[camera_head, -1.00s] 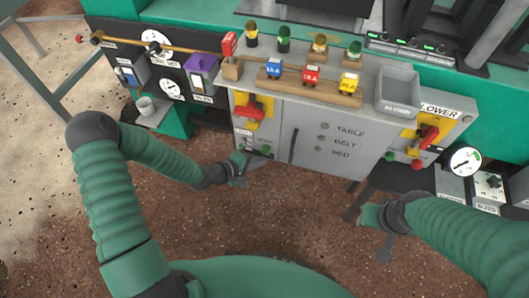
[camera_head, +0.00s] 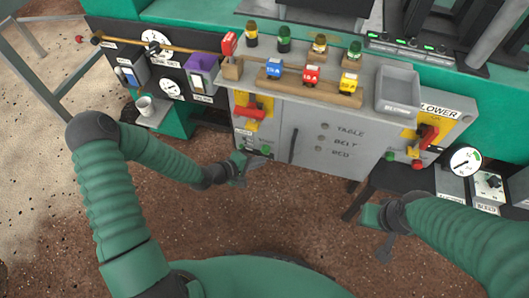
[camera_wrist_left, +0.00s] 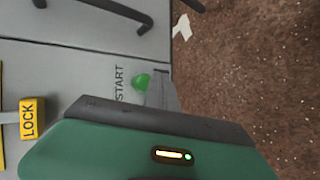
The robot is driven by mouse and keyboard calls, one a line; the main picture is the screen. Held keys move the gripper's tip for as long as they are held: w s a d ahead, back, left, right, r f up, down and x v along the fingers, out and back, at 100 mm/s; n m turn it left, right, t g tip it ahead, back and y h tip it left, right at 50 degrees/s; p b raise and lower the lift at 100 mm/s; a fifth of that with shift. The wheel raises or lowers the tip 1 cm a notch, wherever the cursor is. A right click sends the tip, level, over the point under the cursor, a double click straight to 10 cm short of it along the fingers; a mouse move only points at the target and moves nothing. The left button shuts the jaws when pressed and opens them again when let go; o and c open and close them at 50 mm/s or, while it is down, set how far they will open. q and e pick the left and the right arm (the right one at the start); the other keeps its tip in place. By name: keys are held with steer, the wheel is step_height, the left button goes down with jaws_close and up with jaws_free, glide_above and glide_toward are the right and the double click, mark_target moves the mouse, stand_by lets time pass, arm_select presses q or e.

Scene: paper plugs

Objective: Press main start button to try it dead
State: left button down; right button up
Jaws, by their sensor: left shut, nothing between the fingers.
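The grey main cabinet (camera_head: 300,140) has a red-handled switch (camera_head: 250,113) on a yellow plate at its left. In the left wrist view, the round green start button (camera_wrist_left: 141,82) sits beside the word START near the cabinet's edge. My left gripper (camera_head: 242,178) is low at the cabinet's front left corner. It is shut and empty, and its grey fingertip (camera_wrist_left: 162,92) shows close beside the green button; contact cannot be told. My right gripper (camera_head: 380,235) hangs lower right, away from the cabinet; its jaws are unclear.
A yellow LOCK tag (camera_wrist_left: 31,118) is by the switch. The BLOWER panel (camera_head: 435,125) is at right. Brown floor is open in front.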

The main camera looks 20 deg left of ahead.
arm_select(q)
steer(key=shift+w+r+p, duration=0.1)
steer(key=shift+w+p, duration=0.2)
steer(key=shift+w, duration=0.1)
steer(key=shift+w, duration=0.5)
stand_by(0.7)
stand_by(0.3)
steer(key=shift+s+p, duration=0.6)
steer(key=shift+s, duration=0.3)
steer(key=shift+s, duration=0.1)
